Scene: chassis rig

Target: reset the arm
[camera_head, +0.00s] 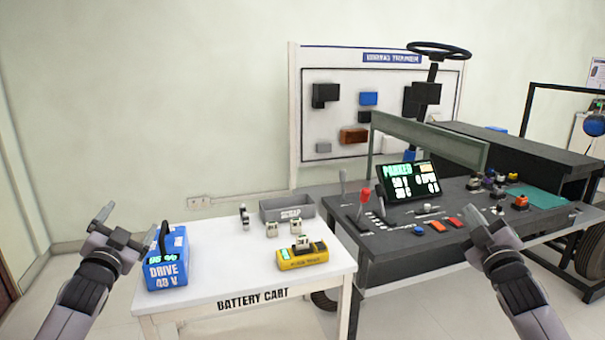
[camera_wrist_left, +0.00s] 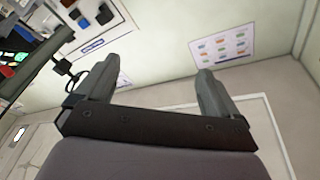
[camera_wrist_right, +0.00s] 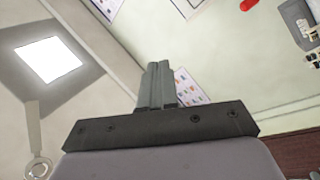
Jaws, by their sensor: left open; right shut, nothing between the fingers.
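My left gripper (camera_head: 125,226) is raised at the left of the head view, beside the left edge of the battery cart and apart from it. In the left wrist view its two fingers (camera_wrist_left: 152,88) stand wide apart with nothing between them. My right gripper (camera_head: 481,226) is at the right of the head view, over or in front of the dark console's front edge; I cannot tell whether it is clear of it. In the right wrist view its fingers (camera_wrist_right: 157,85) are together, with nothing held.
A white battery cart (camera_head: 210,300) bears a blue battery (camera_head: 167,258), a yellow device (camera_head: 303,257), a grey tray (camera_head: 287,209) and small parts. A dark console (camera_head: 390,245) with levers, a screen (camera_head: 411,181) and a steering wheel (camera_head: 439,50) stands right. Floor shows left of the cart.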

